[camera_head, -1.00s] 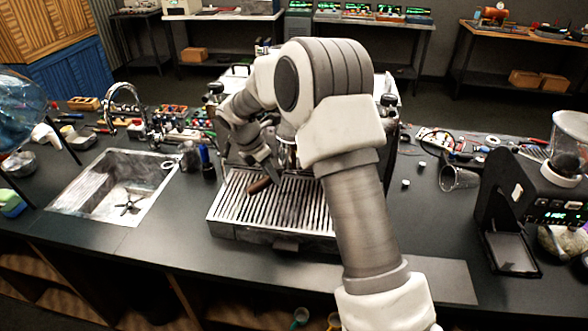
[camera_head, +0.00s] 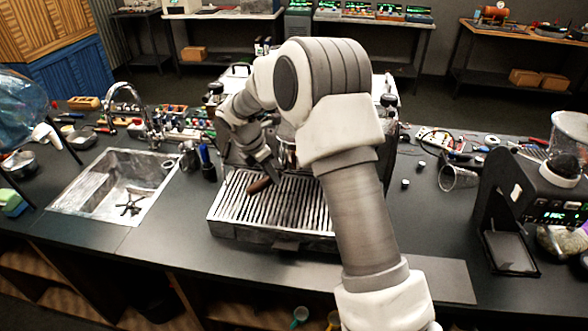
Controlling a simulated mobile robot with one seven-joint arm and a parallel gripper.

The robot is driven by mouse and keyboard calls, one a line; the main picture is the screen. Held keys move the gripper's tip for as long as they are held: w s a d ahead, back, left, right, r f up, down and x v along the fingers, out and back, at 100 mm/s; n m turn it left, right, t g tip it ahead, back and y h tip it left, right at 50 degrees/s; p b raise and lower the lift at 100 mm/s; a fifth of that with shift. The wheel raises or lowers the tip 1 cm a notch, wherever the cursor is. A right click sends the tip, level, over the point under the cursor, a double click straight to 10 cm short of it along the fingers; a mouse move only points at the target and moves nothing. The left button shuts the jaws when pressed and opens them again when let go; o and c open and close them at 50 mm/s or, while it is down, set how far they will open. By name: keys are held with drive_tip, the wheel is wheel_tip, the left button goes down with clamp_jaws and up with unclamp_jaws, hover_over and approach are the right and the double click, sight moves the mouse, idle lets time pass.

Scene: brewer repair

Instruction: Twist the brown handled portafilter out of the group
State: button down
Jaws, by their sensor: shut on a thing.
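The brown portafilter handle (camera_head: 259,186) shows above the left part of the drip grate of the espresso machine (camera_head: 272,238). My gripper (camera_head: 266,174) reaches down from the upper left and is shut on the portafilter near its handle. The handle end sticks out below the fingers, toward the front left. The portafilter's head and the group are mostly hidden behind my gripper and arm, so I cannot tell whether they are joined.
A sink (camera_head: 118,185) with a tall tap lies to the left. A black grinder (camera_head: 535,195) and a clear tipped cup (camera_head: 458,178) are to the right. Small tools and parts crowd the back of the counter. The front counter strip is clear.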

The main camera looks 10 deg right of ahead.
drive_tip(key=shift+f, duration=0.75)
idle(2.0)
idle(1.4)
drive_tip(key=s+a, duration=0.5)
drive_tip(key=a, duration=0.6)
drive_tip(key=shift+s+a, duration=0.3)
drive_tip(key=shift+a, duration=0.1)
idle(0.4)
drive_tip(key=shift+d, duration=0.1)
